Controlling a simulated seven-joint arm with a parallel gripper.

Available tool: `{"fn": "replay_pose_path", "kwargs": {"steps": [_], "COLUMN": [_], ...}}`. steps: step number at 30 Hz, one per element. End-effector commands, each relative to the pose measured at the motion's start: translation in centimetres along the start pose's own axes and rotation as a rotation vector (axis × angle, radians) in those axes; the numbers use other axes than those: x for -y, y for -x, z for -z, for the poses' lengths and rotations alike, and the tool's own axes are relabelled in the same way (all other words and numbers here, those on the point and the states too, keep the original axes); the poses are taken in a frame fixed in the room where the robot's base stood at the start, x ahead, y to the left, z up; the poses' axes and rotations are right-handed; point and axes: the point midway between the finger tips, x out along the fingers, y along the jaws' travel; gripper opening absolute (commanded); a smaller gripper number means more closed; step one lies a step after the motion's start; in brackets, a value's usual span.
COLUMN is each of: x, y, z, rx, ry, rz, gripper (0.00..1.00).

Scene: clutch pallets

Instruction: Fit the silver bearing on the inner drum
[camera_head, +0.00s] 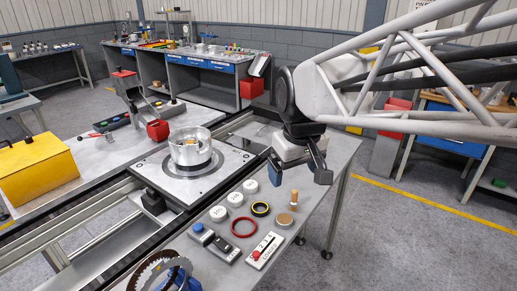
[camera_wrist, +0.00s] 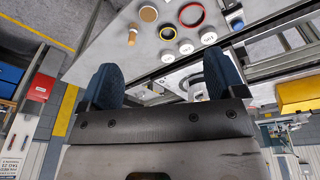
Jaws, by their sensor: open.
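The silver drum assembly (camera_head: 190,148) stands upright on a square metal pallet plate (camera_head: 150,178); something yellowish shows inside its top. I cannot pick out the silver bearing for certain. A ring with yellow and black edges (camera_head: 260,209) lies on the front bench and also shows in the wrist view (camera_wrist: 167,33). A red ring (camera_head: 243,227) lies beside it, also in the wrist view (camera_wrist: 191,14). My gripper (camera_head: 298,174) is open and empty, above the bench's right part, right of the drum. Its fingers (camera_wrist: 163,82) are apart in the wrist view.
Several white labelled caps (camera_head: 235,199), a wooden peg (camera_head: 294,198), a tan disc (camera_head: 284,220) and a control box (camera_head: 264,251) lie on the front bench. A toothed ring (camera_head: 160,270) stands at its near edge. A yellow case (camera_head: 38,170) sits left.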

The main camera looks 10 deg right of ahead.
Motion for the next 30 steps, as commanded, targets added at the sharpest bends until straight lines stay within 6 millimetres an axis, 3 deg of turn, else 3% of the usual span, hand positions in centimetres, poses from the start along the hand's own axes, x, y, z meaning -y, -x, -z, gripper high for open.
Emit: {"fn": "replay_pose_path", "kwargs": {"steps": [1, 6, 13, 19, 30], "x": [0.1, 0.4, 0.9, 1.2, 1.2], "y": [-0.3, -1.6, -3.3, -4.0, -4.0], "z": [-1.8, -6.9, -12.0, -13.6, -13.7], "rx": [-0.006, -0.022, -0.038, -0.043, -0.043], "ry": [-0.031, -0.142, -0.254, -0.293, -0.295], "rz": [-0.003, -0.011, -0.017, -0.019, -0.019], "gripper": [0.89, 0.89, 0.89, 0.89, 0.89]}}
